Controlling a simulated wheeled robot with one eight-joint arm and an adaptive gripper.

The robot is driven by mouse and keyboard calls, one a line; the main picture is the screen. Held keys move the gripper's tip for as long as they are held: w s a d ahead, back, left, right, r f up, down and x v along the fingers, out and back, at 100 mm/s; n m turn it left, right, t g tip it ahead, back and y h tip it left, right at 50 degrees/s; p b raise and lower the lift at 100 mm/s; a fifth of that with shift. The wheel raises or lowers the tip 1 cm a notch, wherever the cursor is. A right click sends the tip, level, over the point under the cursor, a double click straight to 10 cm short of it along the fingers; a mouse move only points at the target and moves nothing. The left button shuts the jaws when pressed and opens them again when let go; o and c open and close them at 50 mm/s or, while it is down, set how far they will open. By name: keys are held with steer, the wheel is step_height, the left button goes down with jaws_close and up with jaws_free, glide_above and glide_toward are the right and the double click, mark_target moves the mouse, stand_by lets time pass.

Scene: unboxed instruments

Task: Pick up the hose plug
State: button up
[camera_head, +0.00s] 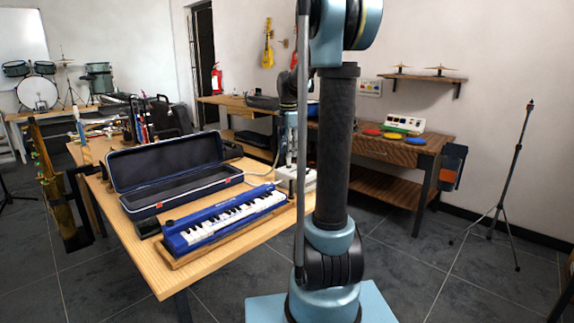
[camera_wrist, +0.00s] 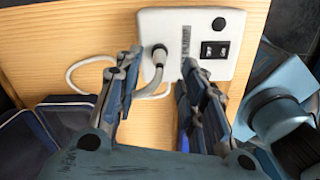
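The hose plug (camera_wrist: 158,58) is a grey-white plug with a dark end, standing at the white box (camera_wrist: 250,18) in the wrist view. A pale hose (camera_wrist: 88,62) curves from it to the left across the wooden table. My gripper (camera_wrist: 162,60) is open, with one finger left of the plug and one right of it. Both fingers look apart from the plug. In the head view, my gripper (camera_head: 290,158) points down above the white box (camera_head: 308,180) at the table's right edge. The plug cannot be made out there.
The case edge (camera_wrist: 62,103) shows at the wrist view's lower left. A tripod stand (camera_head: 510,180) stands at right.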

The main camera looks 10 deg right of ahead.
mark_target(289, 161)
steer(key=shift+d+f, duration=0.1)
steer(key=shift+f, duration=2.2)
steer(key=shift+c, duration=0.2)
jaws_close()
